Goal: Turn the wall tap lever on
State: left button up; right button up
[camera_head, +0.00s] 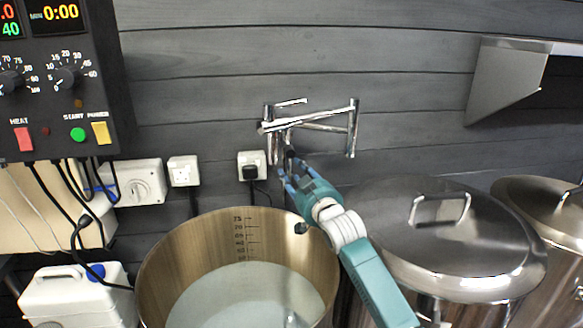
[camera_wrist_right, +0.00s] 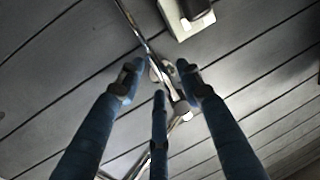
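The chrome wall tap (camera_head: 330,127) is mounted on the dark plank wall above and behind the open pot; a short thin bar (camera_head: 291,102), perhaps its lever, sticks out at its upper left. My right gripper (camera_head: 289,165) is raised just below the tap's left end, pointing up at it. In the right wrist view its blue fingers (camera_wrist_right: 158,82) are spread, with chrome tap parts (camera_wrist_right: 178,98) beyond and between the tips. I cannot tell whether a finger touches the tap. Nothing is held. My left gripper is not in view.
A large open pot (camera_head: 156,262) with pale liquid stands below. A lidded steel pot (camera_head: 385,235) is to the right, another (camera_head: 535,205) beyond it. Wall sockets (camera_head: 183,171) with a plug and cables, and a control box (camera_head: 60,110), are at left. A steel hood (camera_head: 505,80) juts out upper right.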

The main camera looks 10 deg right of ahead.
jog(key=shift+w+a, duration=0.2)
jog(key=shift+w, duration=0.9)
grip_shut()
